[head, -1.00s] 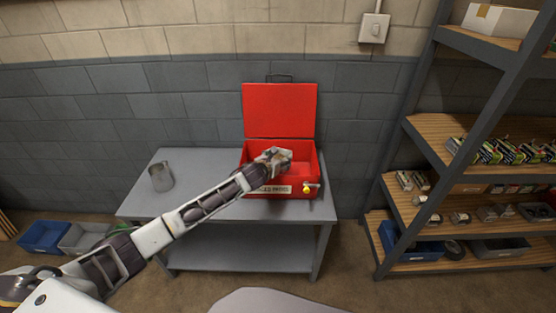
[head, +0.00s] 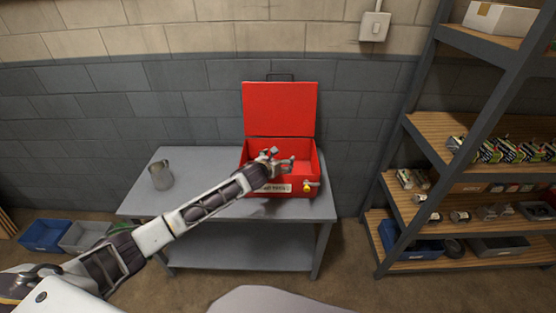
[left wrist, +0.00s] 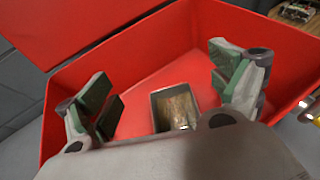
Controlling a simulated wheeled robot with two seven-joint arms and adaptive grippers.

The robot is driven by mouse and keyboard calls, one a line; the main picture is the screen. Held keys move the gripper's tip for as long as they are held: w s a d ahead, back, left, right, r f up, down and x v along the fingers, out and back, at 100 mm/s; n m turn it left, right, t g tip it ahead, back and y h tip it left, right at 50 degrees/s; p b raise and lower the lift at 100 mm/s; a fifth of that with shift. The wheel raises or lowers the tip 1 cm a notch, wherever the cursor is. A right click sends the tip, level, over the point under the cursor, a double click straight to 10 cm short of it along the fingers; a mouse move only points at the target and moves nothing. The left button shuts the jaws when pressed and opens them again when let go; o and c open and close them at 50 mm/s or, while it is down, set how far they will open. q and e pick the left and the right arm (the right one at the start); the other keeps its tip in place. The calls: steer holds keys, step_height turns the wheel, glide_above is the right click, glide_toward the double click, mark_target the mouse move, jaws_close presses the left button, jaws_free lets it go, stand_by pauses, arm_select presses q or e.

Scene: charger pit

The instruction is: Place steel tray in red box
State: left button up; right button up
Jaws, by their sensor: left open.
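The red box (head: 281,187) stands on the grey table with its lid (head: 279,110) raised; it also fills much of the left wrist view (left wrist: 145,75). My left gripper (head: 277,160) is over the box's opening. In the left wrist view its two green-padded fingers (left wrist: 165,92) are spread wide, with nothing between the pads. A small steel tray (left wrist: 174,104) shows inside the box, below and between the fingers, apart from both. Its near edge is partly hidden by my gripper's body. The tray cannot be made out in the head view. My right gripper is not in view.
A metal jug (head: 161,176) stands on the left of the grey table (head: 205,168). A shelf rack (head: 425,150) with small goods is on the right. Blue and grey bins (head: 46,236) lie on the floor at left. The table's middle is clear.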

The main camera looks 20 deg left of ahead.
arm_select(q)
steer(key=shift+r, duration=0.15)
steer(key=p+v, duration=0.1)
steer(key=v, duration=1.1)
steer(key=shift+r, duration=0.3)
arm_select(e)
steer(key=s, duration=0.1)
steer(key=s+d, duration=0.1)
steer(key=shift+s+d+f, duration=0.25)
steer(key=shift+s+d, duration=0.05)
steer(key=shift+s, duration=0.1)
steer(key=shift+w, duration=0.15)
